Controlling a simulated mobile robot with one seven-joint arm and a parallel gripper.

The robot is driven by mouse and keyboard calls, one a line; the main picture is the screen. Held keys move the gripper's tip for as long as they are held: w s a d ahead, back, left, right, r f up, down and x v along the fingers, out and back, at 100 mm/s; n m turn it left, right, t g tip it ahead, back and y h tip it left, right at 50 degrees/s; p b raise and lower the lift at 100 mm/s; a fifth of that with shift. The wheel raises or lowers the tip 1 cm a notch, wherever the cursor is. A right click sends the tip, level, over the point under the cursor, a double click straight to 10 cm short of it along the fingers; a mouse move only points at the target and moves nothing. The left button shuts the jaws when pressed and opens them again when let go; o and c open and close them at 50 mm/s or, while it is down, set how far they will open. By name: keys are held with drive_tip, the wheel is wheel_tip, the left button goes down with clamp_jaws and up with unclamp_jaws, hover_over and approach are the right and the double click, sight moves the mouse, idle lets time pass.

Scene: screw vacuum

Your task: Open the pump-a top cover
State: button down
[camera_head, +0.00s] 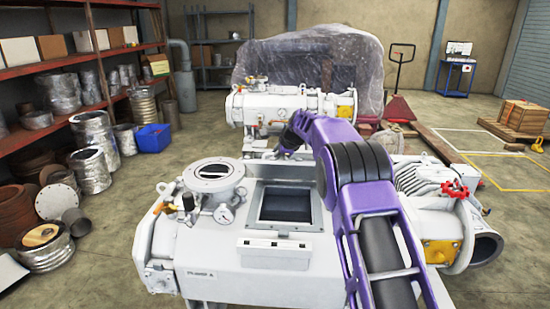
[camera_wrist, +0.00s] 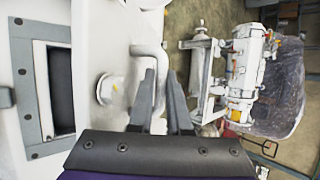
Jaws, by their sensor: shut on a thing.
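Pump A (camera_head: 215,268) is the white machine in front in the head view, with its name on the front face. A rectangular opening (camera_head: 285,205) with a dark inside shows on its top. This opening also shows at the left of the wrist view (camera_wrist: 60,90), with a bolted grey rim. My gripper (camera_wrist: 160,85) is at a white bent handle (camera_wrist: 150,52) beside a pale surface, and its fingers are shut on it. I cannot tell whether that surface is the cover.
A round port (camera_head: 213,172) and a gauge (camera_head: 224,214) stand left of the opening. A red-handled valve (camera_head: 455,189) is at the right. A second white pump (camera_head: 290,108) stands behind, before a plastic-wrapped bulk (camera_head: 310,55). Loaded shelves (camera_head: 80,60) line the left.

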idle(0.4)
drive_tip(key=c, duration=1.2)
unclamp_jaws()
drive_tip(key=shift+o, duration=0.2)
drive_tip(key=b+v, duration=0.1)
drive_tip(key=v, duration=1.6)
drive_tip(key=shift+r, duration=0.2)
drive_tip(key=shift+d, duration=0.15)
